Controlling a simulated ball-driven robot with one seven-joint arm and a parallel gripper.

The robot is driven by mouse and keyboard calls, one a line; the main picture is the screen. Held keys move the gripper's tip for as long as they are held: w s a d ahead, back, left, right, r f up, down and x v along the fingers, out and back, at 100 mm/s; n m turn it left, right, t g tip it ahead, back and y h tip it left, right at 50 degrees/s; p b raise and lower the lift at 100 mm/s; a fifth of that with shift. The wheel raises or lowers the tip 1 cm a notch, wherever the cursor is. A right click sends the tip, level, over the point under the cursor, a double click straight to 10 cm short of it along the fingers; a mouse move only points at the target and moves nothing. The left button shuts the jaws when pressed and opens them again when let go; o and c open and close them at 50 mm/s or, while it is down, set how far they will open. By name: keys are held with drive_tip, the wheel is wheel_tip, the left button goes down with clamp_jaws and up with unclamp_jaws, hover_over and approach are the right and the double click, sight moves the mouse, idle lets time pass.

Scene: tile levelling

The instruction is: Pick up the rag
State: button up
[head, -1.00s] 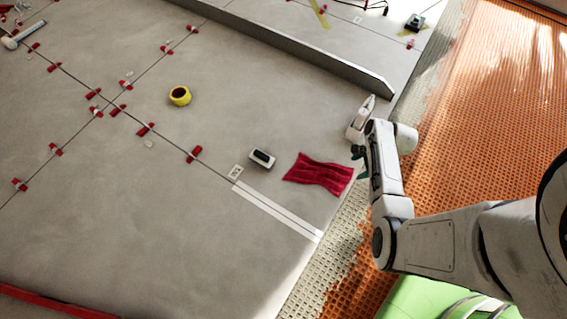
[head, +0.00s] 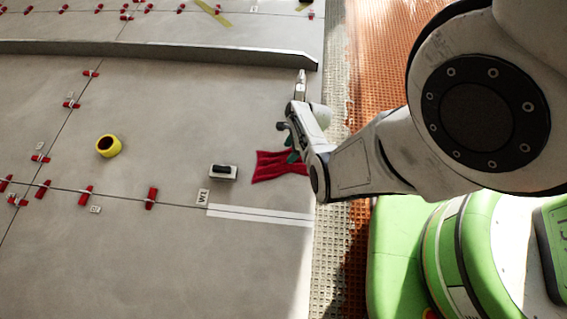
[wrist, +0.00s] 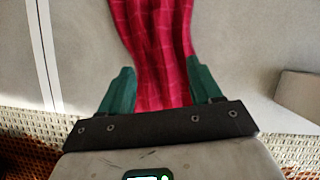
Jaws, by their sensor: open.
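The rag (head: 272,167) is a crumpled dark red cloth lying on the grey tiles, near their edge beside the ribbed bare floor. In the head view my arm hides its right part. In the wrist view the rag (wrist: 155,45) runs from the top edge down between the fingers. My gripper (head: 288,143) is over the rag in the head view. In the wrist view my gripper (wrist: 162,88) is open, with one green finger on each side of the rag. I cannot tell how far above the cloth the fingertips are.
A small white block with a black top (head: 223,172) lies left of the rag. A roll of yellow tape (head: 109,146) is farther left. A long metal straightedge (head: 160,51) lies behind. Red levelling clips (head: 152,198) stand along the joints. White strips (head: 260,214) lie in front.

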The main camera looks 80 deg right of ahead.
sight(285, 157)
drive_tip(key=shift+b+x, duration=2.05)
drive_tip(key=shift+x, duration=0.5)
clamp_jaws()
